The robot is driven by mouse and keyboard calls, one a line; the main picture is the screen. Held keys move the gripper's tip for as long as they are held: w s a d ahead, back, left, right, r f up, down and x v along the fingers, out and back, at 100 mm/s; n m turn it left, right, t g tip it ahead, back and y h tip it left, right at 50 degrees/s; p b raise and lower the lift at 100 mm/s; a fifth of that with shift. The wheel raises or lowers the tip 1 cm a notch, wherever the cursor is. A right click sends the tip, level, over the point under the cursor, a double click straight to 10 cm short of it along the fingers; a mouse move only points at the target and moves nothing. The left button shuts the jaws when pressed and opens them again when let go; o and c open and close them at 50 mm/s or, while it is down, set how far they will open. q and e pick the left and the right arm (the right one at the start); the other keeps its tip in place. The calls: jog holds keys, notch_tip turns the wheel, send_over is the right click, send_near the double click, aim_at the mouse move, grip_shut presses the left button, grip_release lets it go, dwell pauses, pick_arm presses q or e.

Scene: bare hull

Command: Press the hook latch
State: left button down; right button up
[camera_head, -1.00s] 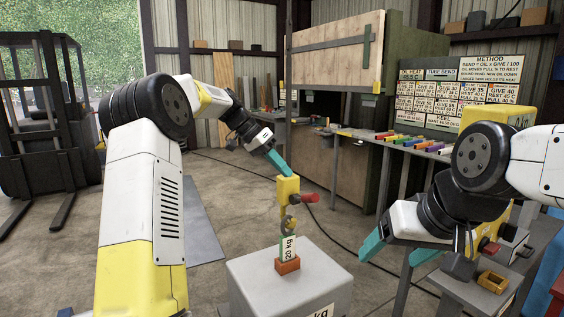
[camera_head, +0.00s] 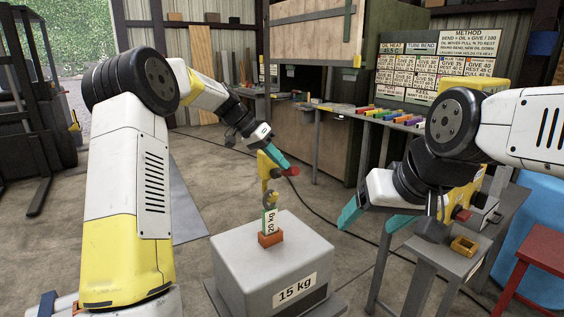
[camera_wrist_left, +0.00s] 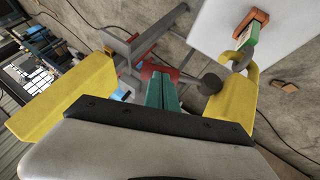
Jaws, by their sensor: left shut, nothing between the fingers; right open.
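The yellow hook block (camera_head: 265,163) hangs above a grey weight (camera_head: 235,250) marked 15 kg. Its red latch knob (camera_head: 291,171) sticks out to the right. In the left wrist view the fingers (camera_wrist_left: 163,90) lie beside the yellow block (camera_wrist_left: 230,108), with red just beyond the tips. My right gripper (camera_head: 370,222) is open and empty.
A red stool (camera_head: 540,255) and a blue container (camera_head: 530,225) are at the right. A forklift (camera_head: 35,110) stands at the far left. A cable crosses the floor behind the weight.

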pick_arm(q)
notch_tip(320, 180, down, 9)
jog(key=s+d+m+t+y, duration=0.1)
jog(key=s+m+t+y, duration=0.1)
jog(key=t+y, duration=0.2)
jog(key=shift+s+d+r+m+t+y, duration=0.15)
jog(key=shift+s+d+m+t+y, duration=0.2)
jog(key=shift+t, duration=0.75)
pick_arm(e)
jog(key=shift+s+d, duration=0.25)
jog(key=shift+s, duration=0.15)
pick_arm(q)
jog(key=shift+w, duration=0.1)
jog(key=shift+r, duration=0.8)
jog(key=shift+r, duration=0.1)
